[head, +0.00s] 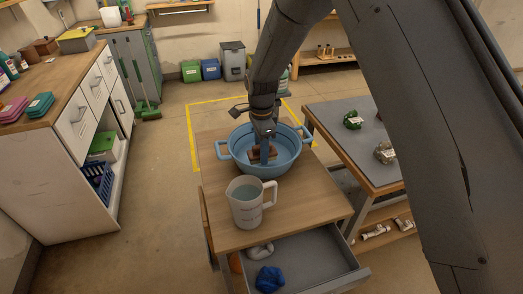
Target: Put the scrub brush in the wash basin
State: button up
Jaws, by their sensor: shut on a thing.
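The blue wash basin (231,163) with two side handles stands on the wooden top of a small table. My gripper (264,153) points down inside the basin from above. It is shut on a brown block-like thing, which I take for the scrub brush (256,155). The brush is within the basin's rim, low near its floor. My fingers cover part of it, and I cannot tell whether it touches the floor. Its bristles do not show.
A measuring jug (246,205) with clear liquid stands just in front of the basin. An open drawer (318,266) below holds a blue cloth (269,279). A grey-topped workbench (343,138) is to the right, a white cabinet (60,170) to the left.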

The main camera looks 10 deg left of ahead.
jog(key=shift+f, duration=0.45)
jog(key=o, duration=1.1)
jog(key=shift+r, duration=0.15)
notch_tip(320, 180, up, 13)
jog(key=b, duration=0.3)
jog(key=s+d+f+n, duration=0.2)
jog(key=s+d+n, duration=0.4)
jog(key=s+d, duration=0.5)
jog(key=s+d+f+n, duration=0.1)
jog(key=s+d+n, duration=0.6)
jog(key=s+d, duration=0.5)
jog(key=d, duration=0.6)
jog(key=shift+d+f+t, duration=0.35)
jog(key=shift+d+t, duration=0.05)
